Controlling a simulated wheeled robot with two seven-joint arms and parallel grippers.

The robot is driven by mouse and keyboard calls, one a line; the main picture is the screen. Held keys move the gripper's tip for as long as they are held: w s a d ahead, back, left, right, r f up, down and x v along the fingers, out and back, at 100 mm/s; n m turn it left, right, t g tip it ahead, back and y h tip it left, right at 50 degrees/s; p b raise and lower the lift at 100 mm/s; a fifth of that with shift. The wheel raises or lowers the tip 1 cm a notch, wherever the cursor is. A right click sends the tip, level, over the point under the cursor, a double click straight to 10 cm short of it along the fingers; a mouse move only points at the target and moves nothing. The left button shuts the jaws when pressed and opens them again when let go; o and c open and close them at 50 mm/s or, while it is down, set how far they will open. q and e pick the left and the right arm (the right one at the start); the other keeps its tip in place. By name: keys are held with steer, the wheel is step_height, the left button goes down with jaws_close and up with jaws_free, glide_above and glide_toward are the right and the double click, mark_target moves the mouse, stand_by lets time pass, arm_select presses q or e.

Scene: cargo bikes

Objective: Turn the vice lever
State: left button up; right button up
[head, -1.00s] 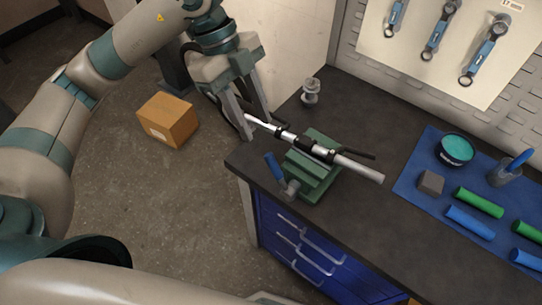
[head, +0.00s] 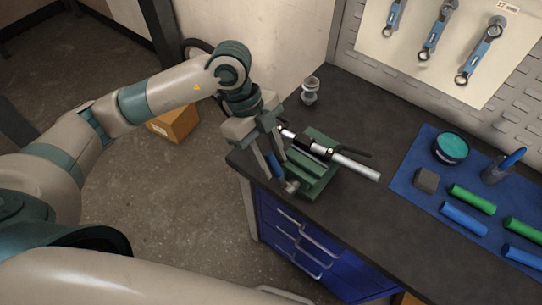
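The green vice (head: 318,172) sits at the near left corner of the dark workbench. Its lever (head: 275,166) has a blue handle and stands on the vice's left side, partly hidden by my gripper. My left gripper (head: 275,168) points down at the lever, its fingers apart on either side of the blue handle. I see no clear sign that they press on it. A silver and black tube (head: 355,167) lies clamped across the top of the vice; its left end is partly behind the gripper. My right gripper is out of view.
A clear glass-like fitting (head: 310,90) stands behind the vice. A blue mat (head: 408,192) at the right holds a teal-topped tin (head: 450,148), a grey block (head: 426,180) and green and blue cylinders. Blue drawers (head: 300,245) are below. A cardboard box (head: 175,123) is on the floor.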

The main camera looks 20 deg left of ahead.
arm_select(q)
jaws_close()
steer(key=shift+f, duration=0.1)
steer(key=shift+w+a+f+h+b, duration=0.1)
steer(key=shift+a+f+h+b, duration=0.3)
steer(key=shift+b, duration=0.35)
steer(key=a+f+g+h+b, duration=0.1)
steer(key=h, duration=0.1)
steer(key=w+a+f+h+b, duration=0.1)
steer(key=h+b, duration=0.1)
steer(key=shift+a+f+g+b, duration=0.2)
steer(key=shift+g+b, duration=0.1)
steer(key=shift+g, duration=0.1)
